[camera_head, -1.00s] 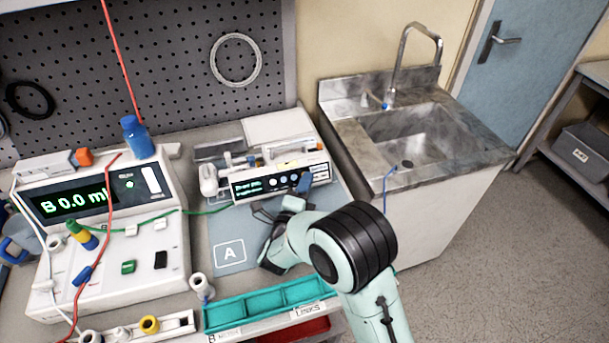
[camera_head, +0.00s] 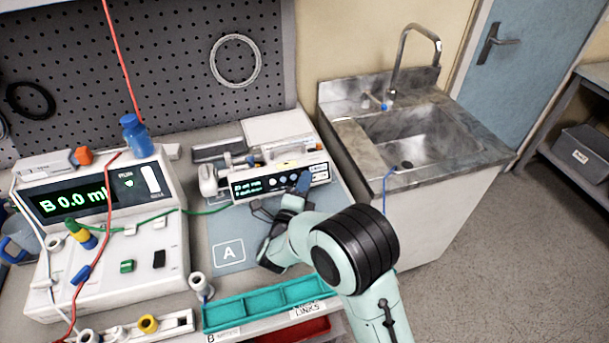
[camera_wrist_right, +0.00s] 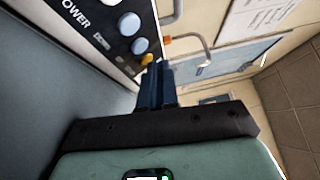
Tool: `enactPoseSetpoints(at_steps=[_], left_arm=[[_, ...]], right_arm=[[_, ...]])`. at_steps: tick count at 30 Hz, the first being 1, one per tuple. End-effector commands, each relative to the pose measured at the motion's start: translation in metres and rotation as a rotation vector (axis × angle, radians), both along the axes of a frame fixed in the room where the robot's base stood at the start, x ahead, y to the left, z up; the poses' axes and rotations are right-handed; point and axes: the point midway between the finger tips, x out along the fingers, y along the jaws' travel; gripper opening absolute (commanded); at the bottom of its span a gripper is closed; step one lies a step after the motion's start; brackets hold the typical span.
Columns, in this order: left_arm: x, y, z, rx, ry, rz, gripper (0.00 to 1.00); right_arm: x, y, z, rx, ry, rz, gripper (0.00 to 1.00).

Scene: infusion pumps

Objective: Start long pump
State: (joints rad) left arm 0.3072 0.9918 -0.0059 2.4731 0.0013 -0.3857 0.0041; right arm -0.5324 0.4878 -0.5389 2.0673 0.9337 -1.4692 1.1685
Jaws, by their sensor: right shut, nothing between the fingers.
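The long pump (camera_head: 262,184) is a low white unit at the back of the worktop, with a dark front panel, small lit green text and round buttons. My right gripper (camera_head: 303,183) is shut and empty, its dark blue fingertips in front of the right part of that panel. In the right wrist view the panel of the long pump (camera_wrist_right: 100,30) shows the word POWER, blue buttons (camera_wrist_right: 139,46) and a small yellow button (camera_wrist_right: 147,59). The fingertips (camera_wrist_right: 157,68) are right beside the yellow button; I cannot tell whether they touch. My left gripper is out of view.
A larger white pump (camera_head: 110,250) reading "B 0.0 ml" stands at the left, with red and green lines over it. A teal tray (camera_head: 262,304) lies at the front. A mat (camera_head: 228,254) marked A lies between. A sink (camera_head: 410,140) stands right.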

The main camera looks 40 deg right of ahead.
Motion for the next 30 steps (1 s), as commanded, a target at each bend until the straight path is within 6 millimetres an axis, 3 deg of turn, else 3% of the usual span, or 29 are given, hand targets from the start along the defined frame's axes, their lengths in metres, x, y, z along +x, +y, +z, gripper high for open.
enactPoseSetpoints(at_steps=[8,30], left_arm=[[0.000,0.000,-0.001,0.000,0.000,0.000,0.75],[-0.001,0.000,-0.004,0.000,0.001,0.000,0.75]], right_arm=[[0.000,0.000,-0.005,0.006,0.005,0.004,0.00],[-0.022,0.007,0.004,0.005,0.010,0.002,0.00]])
